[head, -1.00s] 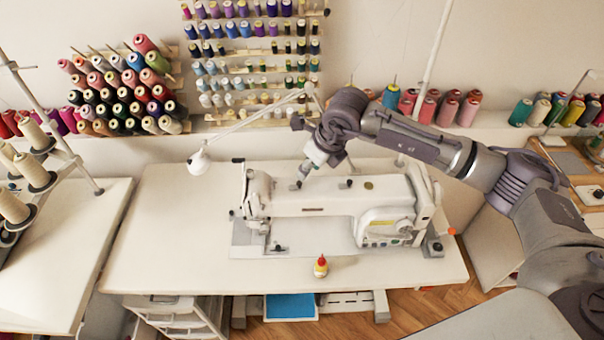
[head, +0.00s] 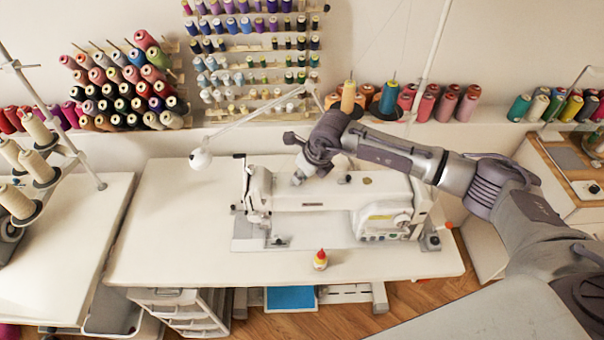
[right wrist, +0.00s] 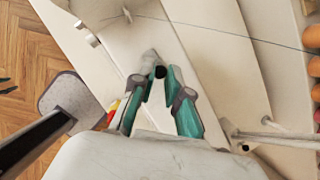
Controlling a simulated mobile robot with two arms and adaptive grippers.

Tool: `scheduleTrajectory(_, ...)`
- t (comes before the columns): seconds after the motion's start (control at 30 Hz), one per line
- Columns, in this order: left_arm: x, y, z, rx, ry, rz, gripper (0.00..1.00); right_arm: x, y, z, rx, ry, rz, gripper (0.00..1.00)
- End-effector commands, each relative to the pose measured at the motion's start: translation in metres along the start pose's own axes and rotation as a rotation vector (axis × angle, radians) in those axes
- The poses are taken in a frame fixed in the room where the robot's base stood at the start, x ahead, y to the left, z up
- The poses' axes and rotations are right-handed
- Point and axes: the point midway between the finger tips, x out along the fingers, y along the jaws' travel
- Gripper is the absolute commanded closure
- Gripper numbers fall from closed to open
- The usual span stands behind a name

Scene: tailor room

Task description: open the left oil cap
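The white sewing machine (head: 330,195) stands on the white table in the middle of the head view. My right gripper (head: 299,178) is at the left part of its top, by the left oil cap, which it hides there. In the right wrist view, the teal fingers of my right gripper (right wrist: 158,85) angle in toward each other, with a small dark round thing (right wrist: 160,72), probably the cap, between or just beyond their tips. I cannot tell whether they touch it. Two other caps (head: 345,179) (head: 367,181) show further right on the machine's top. My left gripper is out of view.
A small red-and-yellow bottle (head: 320,260) stands in front of the machine. A white lamp (head: 200,158) hangs behind its left end. Thread racks (head: 125,90) line the wall. Cone spools (head: 38,168) stand at left. The left part of the table is clear.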

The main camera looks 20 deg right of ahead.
Motion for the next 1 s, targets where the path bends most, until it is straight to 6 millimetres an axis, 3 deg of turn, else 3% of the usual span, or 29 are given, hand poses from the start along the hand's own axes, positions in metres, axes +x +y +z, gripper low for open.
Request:
scheduleTrajectory(0.47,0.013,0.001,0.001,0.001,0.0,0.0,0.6,0.002,-0.002,-0.001,-0.045,-0.002,0.018,1.0)
scheduleTrajectory(1.0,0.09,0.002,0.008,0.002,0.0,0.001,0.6,0.007,-0.006,0.0,-0.441,-0.005,0.18,1.0)
